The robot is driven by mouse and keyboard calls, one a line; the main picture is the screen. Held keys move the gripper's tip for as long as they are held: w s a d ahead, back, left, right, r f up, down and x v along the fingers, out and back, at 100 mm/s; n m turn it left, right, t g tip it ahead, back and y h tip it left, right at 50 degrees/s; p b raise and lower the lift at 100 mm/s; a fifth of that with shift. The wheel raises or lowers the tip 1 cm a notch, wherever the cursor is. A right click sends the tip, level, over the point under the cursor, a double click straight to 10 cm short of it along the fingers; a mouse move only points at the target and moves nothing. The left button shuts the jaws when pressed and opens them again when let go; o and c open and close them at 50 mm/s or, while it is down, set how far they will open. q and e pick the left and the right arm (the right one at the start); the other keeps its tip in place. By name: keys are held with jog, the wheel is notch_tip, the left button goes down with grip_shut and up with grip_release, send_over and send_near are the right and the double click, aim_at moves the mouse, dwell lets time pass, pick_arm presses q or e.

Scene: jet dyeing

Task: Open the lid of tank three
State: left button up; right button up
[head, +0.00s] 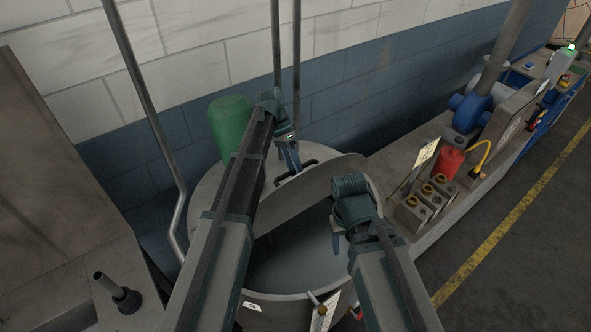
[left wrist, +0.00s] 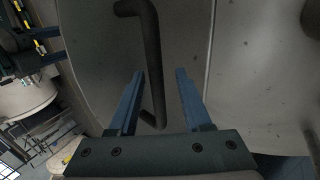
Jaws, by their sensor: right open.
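The round grey tank (head: 275,309) stands in front of me in the head view. Its front part is uncovered and shows a grey interior. A flat lid section covers the back, and a curved lid panel (head: 312,193) slants up across the middle. A black bar handle (head: 308,163) sits at the back; it also shows in the left wrist view (left wrist: 150,50). My left gripper (head: 291,160) is at this handle, its fingers (left wrist: 160,90) apart with the handle's lower part between them. My right gripper (head: 337,237) is open and empty over the uncovered front.
A green drum (head: 230,127) stands behind the tank by the wall. Metal pipes (head: 150,110) rise at the left and back. A red container (head: 450,160) and small yellow-topped boxes (head: 425,202) stand on the bench at right. Open floor lies beyond the bench.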

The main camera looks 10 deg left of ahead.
pick_arm(q)
jog(key=shift+r, duration=0.1)
jog(key=shift+r, duration=0.1)
jog(key=p+v, duration=0.6)
jog(key=v, duration=0.1)
dwell(0.4)
